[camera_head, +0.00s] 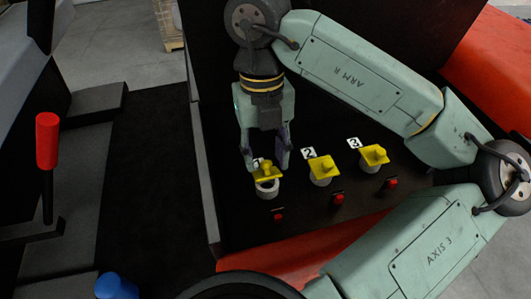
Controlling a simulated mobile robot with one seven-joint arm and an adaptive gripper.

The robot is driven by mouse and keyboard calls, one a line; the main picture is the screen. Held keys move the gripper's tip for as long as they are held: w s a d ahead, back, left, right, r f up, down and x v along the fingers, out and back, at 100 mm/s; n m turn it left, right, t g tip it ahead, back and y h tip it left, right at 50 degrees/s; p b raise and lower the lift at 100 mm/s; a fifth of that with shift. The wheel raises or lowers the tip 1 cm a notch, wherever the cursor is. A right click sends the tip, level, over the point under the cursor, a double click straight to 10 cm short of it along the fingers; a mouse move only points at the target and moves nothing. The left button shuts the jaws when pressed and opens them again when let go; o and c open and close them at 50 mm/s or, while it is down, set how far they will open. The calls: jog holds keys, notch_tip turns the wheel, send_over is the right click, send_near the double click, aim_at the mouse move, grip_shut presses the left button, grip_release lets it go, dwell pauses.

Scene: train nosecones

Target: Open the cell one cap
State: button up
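The cell one cap (266,173) is yellow and sits at the left of a row of three. It is tilted up at the back, and the dark opening of its pale round cell (268,188) shows below it. My gripper (265,160) points down from behind this cap. Its two fingers stand apart, one on each side of the cap's knob. I cannot tell whether either finger touches the cap. The number label behind the cap is mostly hidden.
The cell two cap (323,170) and cell three cap (373,157), both yellow, stand to the right with labels behind. Red buttons (338,198) line the front. A red-handled lever (47,140) and a blue knob (117,286) are at left. My arm spans the right side.

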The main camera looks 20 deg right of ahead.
aim_at(266, 162)
notch_tip(266, 162, up, 10)
jog(key=shift+f, duration=0.25)
jog(key=shift+s+f, duration=0.1)
